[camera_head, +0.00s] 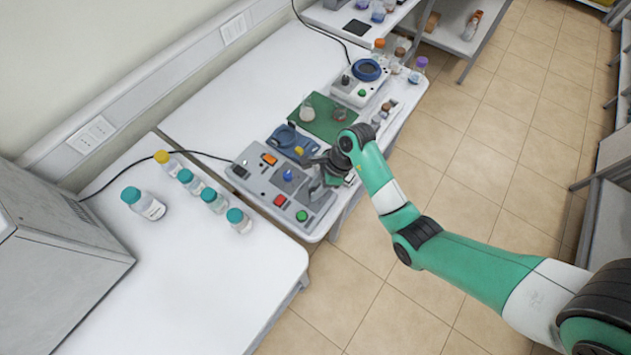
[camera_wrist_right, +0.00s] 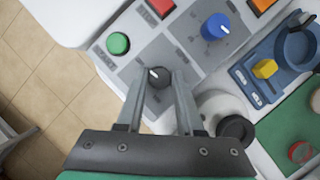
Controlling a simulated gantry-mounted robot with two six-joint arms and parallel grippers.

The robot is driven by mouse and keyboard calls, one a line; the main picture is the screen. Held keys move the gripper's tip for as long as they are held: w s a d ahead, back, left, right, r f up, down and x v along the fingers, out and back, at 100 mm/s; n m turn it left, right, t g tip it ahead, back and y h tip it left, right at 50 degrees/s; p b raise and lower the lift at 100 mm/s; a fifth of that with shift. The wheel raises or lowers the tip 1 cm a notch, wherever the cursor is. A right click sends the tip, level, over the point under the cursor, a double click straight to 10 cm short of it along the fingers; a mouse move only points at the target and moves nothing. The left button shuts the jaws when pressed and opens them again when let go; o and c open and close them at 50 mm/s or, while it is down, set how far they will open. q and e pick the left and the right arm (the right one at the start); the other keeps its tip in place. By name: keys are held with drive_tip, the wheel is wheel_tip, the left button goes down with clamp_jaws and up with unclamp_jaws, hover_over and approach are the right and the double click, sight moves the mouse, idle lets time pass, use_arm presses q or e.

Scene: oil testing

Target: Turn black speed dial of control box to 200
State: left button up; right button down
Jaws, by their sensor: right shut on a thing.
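The grey control box (camera_head: 262,185) stands on the white table in the head view. It carries a red button, a green button (camera_wrist_right: 118,43), a blue dial (camera_wrist_right: 215,27) and orange switches. The black speed dial (camera_wrist_right: 158,75) shows in the right wrist view, with a white pointer mark on its top. My right gripper (camera_wrist_right: 158,80) is shut on the black dial, one finger on each side of it. In the head view my right gripper (camera_head: 322,172) covers the dial. My left gripper is not in view.
A blue device with a yellow knob (camera_wrist_right: 265,69) stands beside the box, next to a green mat (camera_head: 325,127) with flasks. A round white part with a black cap (camera_wrist_right: 236,129) is close to my right finger. Several teal-capped bottles (camera_head: 215,201) stand on the near table.

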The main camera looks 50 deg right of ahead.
drive_tip(key=c, duration=0.5)
unclamp_jaws()
drive_tip(key=shift+c, duration=0.2)
